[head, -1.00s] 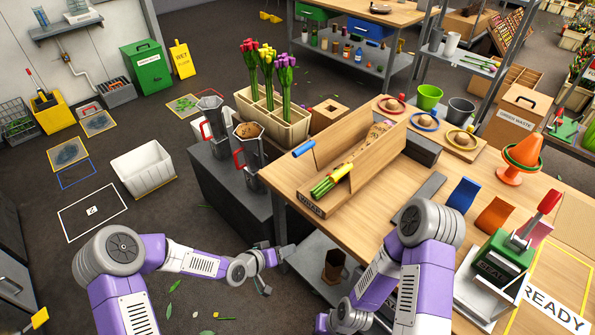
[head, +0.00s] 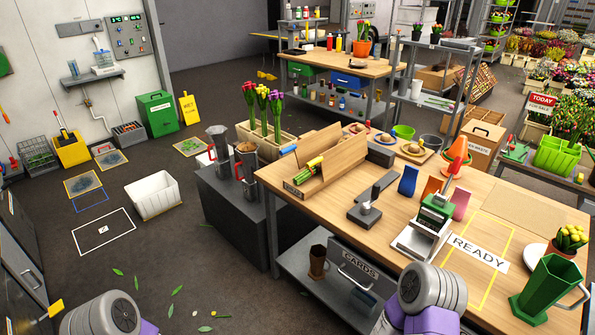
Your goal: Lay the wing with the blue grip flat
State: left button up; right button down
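A wooden folding cradle sits on the left part of the workbench (head: 400,206). Its far wing (head: 318,141) stands raised and has a blue grip (head: 288,150) at its left end. Its near wing (head: 347,158) is also raised and has a yellow grip (head: 314,162). Green stems (head: 302,177) stick out of the cradle's front end, between the wings; the rest of the bunch is mostly hidden behind the near wing. Neither of my grippers is in view; only upper parts of my two arms show along the bottom edge.
Two grey jugs (head: 246,165) and a planter of tulips (head: 285,134) stand left of the bench. Dark stands (head: 366,210), coloured sleeves (head: 408,180), a green press (head: 436,211) and a green watering can (head: 550,288) occupy the bench. Saucers line its back.

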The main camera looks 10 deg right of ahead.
aim_at(306, 150)
jog(key=z, duration=0.7)
jog(key=i, duration=1)
jog(key=u, duration=0.45)
